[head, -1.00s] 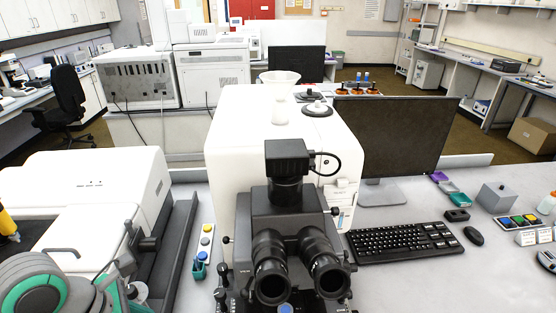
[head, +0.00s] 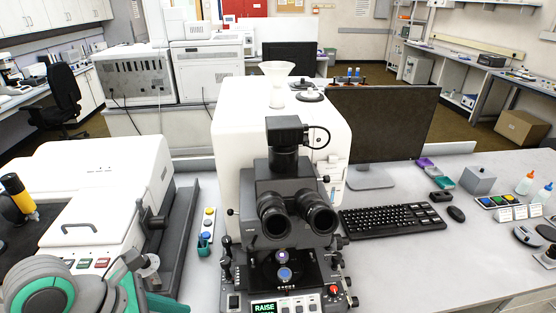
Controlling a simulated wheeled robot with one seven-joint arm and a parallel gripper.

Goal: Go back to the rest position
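My gripper is not in view. Grey and teal links of my arm show at the lower left of the head view, and they hide part of the bench and the white instrument there. The infrared microscope (head: 285,190) stands at the middle, with a white body behind and dark twin eyepieces in front. A round sample spot (head: 284,273) shows on the dark stage below the eyepieces.
A white instrument (head: 100,168) with a yellow and black part (head: 17,193) stands at the left. A monitor (head: 385,122), a black keyboard (head: 393,219), a mouse (head: 456,214), a grey box (head: 479,181) and small bottles (head: 525,183) stand at the right. The bench front right is mostly bare.

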